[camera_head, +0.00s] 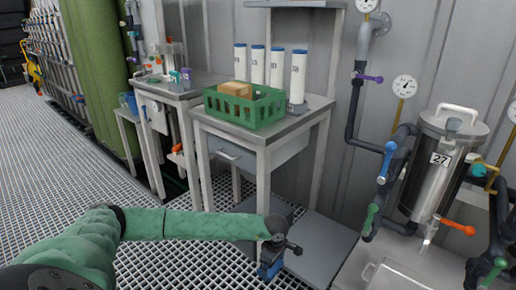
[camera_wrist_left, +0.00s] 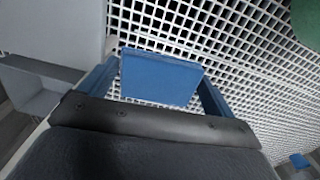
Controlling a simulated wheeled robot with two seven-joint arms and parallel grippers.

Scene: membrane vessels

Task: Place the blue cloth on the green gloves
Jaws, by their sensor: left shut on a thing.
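My left gripper (camera_head: 270,268) hangs low over the grating floor, in front of the table with the green crate. It is shut on a flat blue piece, which I take to be the blue cloth (camera_wrist_left: 160,78). In the left wrist view the cloth shows as a blue rectangle between the two blue fingers, with grating beyond it. In the head view it is hard to tell the cloth from the blue fingers. I cannot make out the green gloves in either view. My right gripper is not in view.
A green crate (camera_head: 244,118) with cardboard boxes (camera_head: 236,89) and several white cylinders (camera_head: 298,76) stand on the near metal table (camera_head: 291,129). A second table (camera_head: 182,96) with small items is further left. A steel vessel (camera_head: 436,165) with pipes and valves stands at right.

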